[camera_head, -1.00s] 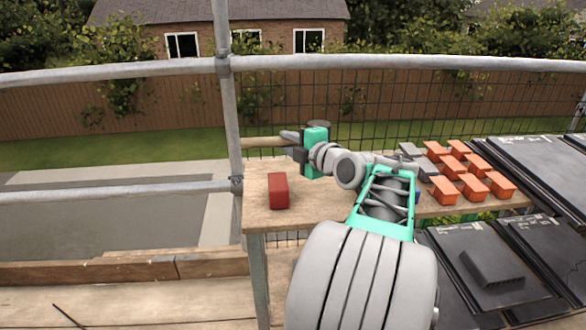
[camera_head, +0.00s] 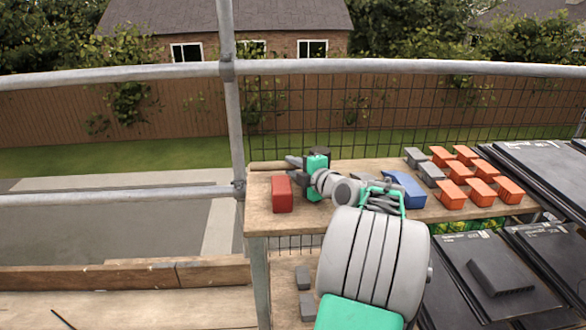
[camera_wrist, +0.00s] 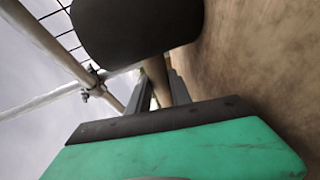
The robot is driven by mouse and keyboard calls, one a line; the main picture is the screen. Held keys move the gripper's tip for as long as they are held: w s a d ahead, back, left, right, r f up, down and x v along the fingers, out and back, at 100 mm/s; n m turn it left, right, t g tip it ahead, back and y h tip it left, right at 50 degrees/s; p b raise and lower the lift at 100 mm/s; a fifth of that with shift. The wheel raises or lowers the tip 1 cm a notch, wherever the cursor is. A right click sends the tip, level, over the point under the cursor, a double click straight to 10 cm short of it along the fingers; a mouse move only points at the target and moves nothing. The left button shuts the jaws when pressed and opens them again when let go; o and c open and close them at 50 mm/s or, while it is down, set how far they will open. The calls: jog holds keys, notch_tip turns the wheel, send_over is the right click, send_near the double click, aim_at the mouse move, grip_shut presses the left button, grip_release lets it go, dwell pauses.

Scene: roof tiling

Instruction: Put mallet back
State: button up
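The mallet has a tan wooden handle (camera_head: 265,166) and a dark rounded head (camera_head: 319,152). My gripper (camera_head: 292,162) is at the left back part of the wooden table, low over its top. The handle runs out to the left past the fingers, and the head shows just behind the green gripper body. In the wrist view, the handle (camera_wrist: 157,72) lies between my two grey fingers (camera_wrist: 160,92), which appear shut on it. The dark head (camera_wrist: 135,25) fills the upper middle there. Whether the mallet touches the tabletop, I cannot tell.
A red block (camera_head: 282,194) stands close in front of my gripper on the table (camera_head: 330,215). Several orange blocks (camera_head: 452,193) and grey blocks (camera_head: 431,173) sit farther right. Dark roof tiles (camera_head: 500,275) and a scaffold rail (camera_head: 400,67) surround it.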

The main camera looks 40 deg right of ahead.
jog(key=o, duration=0.4)
jog(key=shift+o, duration=0.2)
jog(key=shift+s+r+p, duration=0.1)
jog(key=shift+r+p, duration=0.1)
jog(key=shift+p, duration=0.1)
jog(key=s, duration=0.3)
jog(key=s+a+r, duration=0.1)
jog(key=s, duration=0.3)
jog(key=s+p, duration=0.1)
jog(key=s, duration=0.3)
jog(key=shift+s+a+r, duration=0.2)
jog(key=shift+s+r, duration=0.05)
jog(key=shift+r, duration=0.15)
jog(key=shift+r, duration=0.1)
